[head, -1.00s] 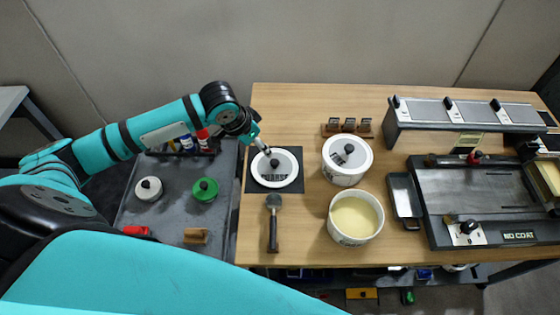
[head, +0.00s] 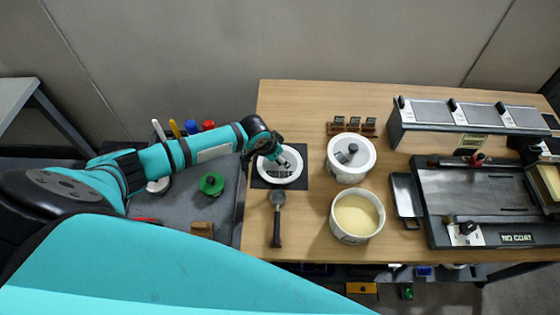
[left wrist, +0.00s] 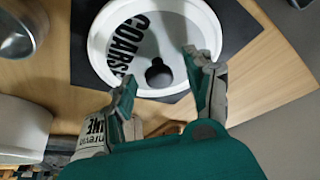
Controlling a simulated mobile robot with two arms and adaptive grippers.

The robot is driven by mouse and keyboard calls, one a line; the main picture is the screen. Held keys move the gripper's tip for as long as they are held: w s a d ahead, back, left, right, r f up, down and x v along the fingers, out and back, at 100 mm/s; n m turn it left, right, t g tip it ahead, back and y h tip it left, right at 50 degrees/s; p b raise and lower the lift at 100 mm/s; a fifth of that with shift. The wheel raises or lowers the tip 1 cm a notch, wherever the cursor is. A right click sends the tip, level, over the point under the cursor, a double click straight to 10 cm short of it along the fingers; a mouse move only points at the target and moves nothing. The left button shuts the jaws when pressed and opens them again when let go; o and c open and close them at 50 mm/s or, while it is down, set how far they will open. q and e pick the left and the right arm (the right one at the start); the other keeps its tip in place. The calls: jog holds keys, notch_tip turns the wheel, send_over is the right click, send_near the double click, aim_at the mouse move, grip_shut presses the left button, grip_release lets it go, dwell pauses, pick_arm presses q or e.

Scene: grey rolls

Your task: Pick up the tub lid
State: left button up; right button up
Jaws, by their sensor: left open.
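The tub lid (head: 268,181) is a round white disc on a dark square mat (head: 300,158) at the table's left side. In the left wrist view the lid (left wrist: 190,22) shows the word COARSE and a black knob (left wrist: 159,74). My left gripper (head: 284,163) is just above the lid in the head view and partly covers it. In the left wrist view my left gripper (left wrist: 160,68) is open, with its fingers spread on either side of the knob. I cannot tell whether either finger touches it. My right gripper is not in view.
A lidded white tub (head: 346,171) and an open tub of cream-coloured contents (head: 352,238) stand right of the mat. A dark-handled tool (head: 277,222) lies in front of it. A grey side surface with a green round lid (head: 211,184) is at the left.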

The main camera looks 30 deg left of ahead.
pick_arm(q)
grip_shut()
dwell(0.4)
